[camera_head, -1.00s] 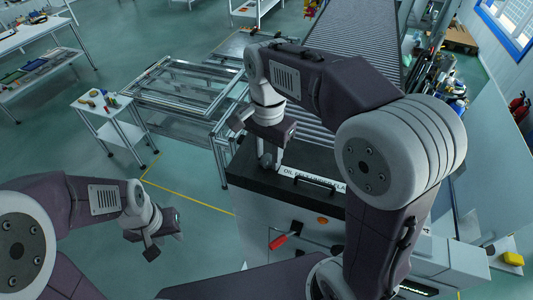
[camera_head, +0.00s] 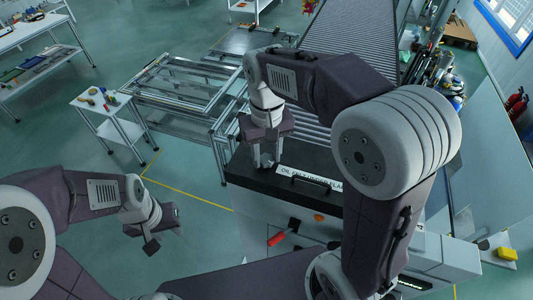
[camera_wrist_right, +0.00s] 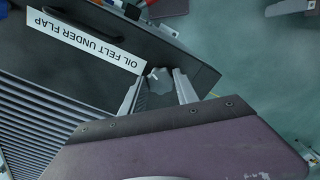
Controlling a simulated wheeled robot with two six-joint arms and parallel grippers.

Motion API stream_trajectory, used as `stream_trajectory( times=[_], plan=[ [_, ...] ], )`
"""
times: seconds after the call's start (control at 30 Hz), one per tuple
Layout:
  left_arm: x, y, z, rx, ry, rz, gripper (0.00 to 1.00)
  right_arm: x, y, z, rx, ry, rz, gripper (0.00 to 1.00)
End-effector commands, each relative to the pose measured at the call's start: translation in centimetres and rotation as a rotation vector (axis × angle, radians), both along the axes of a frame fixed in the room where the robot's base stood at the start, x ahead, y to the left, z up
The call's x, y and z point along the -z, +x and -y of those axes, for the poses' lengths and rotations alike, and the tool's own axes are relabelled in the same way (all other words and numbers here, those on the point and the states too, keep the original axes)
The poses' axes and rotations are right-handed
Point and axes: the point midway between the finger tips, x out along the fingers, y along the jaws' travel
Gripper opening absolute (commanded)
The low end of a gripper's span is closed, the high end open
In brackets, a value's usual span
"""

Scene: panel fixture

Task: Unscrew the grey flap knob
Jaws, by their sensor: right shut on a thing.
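The grey flap knob (camera_wrist_right: 160,80) is a lobed knob on the dark flap (camera_wrist_right: 75,65), near the flap's corner and beside the label "OIL FELT UNDER FLAP". In the right wrist view my right gripper (camera_wrist_right: 159,77) has one finger on each side of the knob and is shut on it. In the head view my right gripper (camera_head: 266,162) points down onto the left end of the flap (camera_head: 243,170), and its fingers largely hide the knob. My left gripper (camera_head: 152,245) hangs away to the lower left, over the floor; its jaw opening is unclear.
A black handle (camera_head: 311,184) stands up from the flap beside the label. A red-handled lever (camera_head: 277,239) sticks out of the cabinet front. A roller conveyor (camera_head: 345,50) runs behind the flap. A small white table (camera_head: 108,104) stands at the left. Floor is clear around my left gripper.

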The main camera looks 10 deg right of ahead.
Motion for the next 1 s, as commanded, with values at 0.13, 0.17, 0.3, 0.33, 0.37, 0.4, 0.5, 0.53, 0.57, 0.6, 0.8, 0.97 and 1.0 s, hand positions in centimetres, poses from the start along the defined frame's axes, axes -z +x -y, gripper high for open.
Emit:
stream_trajectory(
  times=[0.13,0.17,0.3,0.33,0.37,0.4,0.5,0.53,0.57,0.6,0.8,0.97,1.0],
  plan=[
    [-0.4,0.0,0.0,0.0,0.0,0.0,0.36,-0.2,0.2,0.0,-0.135,0.0,0.006,0.0],
    [-0.4,0.0,0.0,0.0,0.0,0.0,0.36,-0.2,0.2,0.0,-0.164,0.0,0.006,0.0],
    [-0.7,0.0,0.0,0.0,0.0,0.0,0.36,-0.2,0.2,-0.1,-0.296,0.0,0.005,0.0],
    [-0.7,0.0,0.0,0.0,0.0,0.0,0.36,-0.2,0.2,-0.1,-0.325,0.0,0.005,0.0],
    [-0.8,0.0,0.0,0.0,0.0,0.0,0.36,-0.2,0.2,-0.1,-0.353,0.0,0.005,0.0],
    [-0.8,0.0,0.0,0.0,0.0,0.0,0.36,-0.2,0.2,-0.1,-0.391,0.0,0.005,0.0],
    [-1.0,0.0,0.0,0.0,0.0,0.0,0.36,-0.2,0.2,-0.1,-0.486,0.0,0.006,0.0],
    [-1.0,0.0,0.0,0.0,0.0,0.0,0.36,-0.1,0.2,-0.1,-0.515,0.0,0.006,0.0],
    [-1.1,0.0,0.0,0.0,0.0,0.0,0.36,-0.1,0.2,-0.1,-0.543,0.0,0.007,0.0],
    [-1.1,0.0,0.0,0.0,0.0,0.0,0.36,-0.1,0.2,-0.1,-0.581,0.0,0.007,0.0],
    [-1.4,0.0,0.0,0.0,0.0,0.0,0.36,-0.1,0.2,-0.2,-0.771,0.001,0.007,0.0],
    [-1.6,0.0,0.0,0.0,0.0,0.0,0.36,-0.1,0.1,-0.2,-0.923,0.001,0.006,0.0],
    [-1.7,0.0,0.0,0.0,0.0,0.0,0.36,-0.1,0.1,-0.2,-0.961,0.001,0.006,0.0]
  ],
)
